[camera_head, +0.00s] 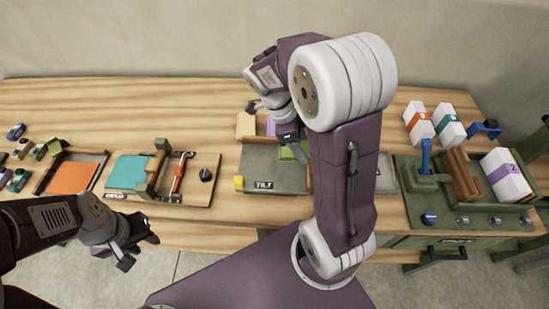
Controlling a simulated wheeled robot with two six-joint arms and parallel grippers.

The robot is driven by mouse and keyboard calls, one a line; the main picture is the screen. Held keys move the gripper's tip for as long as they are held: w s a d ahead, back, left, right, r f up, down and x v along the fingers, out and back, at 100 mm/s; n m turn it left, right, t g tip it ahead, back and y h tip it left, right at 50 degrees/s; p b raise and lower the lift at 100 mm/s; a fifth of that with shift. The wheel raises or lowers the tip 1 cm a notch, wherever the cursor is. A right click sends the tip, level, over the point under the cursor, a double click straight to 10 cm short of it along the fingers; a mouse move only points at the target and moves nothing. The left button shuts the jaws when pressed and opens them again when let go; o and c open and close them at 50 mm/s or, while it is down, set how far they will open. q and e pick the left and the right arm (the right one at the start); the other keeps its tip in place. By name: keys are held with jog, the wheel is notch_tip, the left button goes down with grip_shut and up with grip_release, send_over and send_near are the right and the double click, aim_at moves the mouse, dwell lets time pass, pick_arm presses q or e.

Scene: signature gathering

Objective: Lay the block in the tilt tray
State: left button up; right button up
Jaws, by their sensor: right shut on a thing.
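The tilt tray (263,168) is a grey-green panel marked TILT in the middle of the bench, with a yellow piece at its front left corner. My right arm covers the tray's right side. My left gripper (138,251) is open and empty in front of the bench's front edge, at left.
Left of the tray are a board with a teal pad (126,172) and a tray with an orange pad (75,177). A green station (410,195) with a blue lever and white boxes is at right.

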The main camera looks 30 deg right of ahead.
jog(key=p, duration=0.1)
send_over(277, 162)
jog(key=x, duration=0.3)
jog(key=shift+a+f, duration=0.3)
jog(key=shift+f, duration=0.05)
jog(key=shift+w+a+f, duration=0.25)
jog(key=shift+w+f, duration=0.1)
notch_tip(277, 162, down, 4)
jog(key=shift+r+p, duration=0.1)
jog(key=shift+p, duration=0.3)
jog(key=shift+s+f+b, duration=0.1)
jog(key=shift+f+b, duration=0.2)
jog(key=o, duration=1.5)
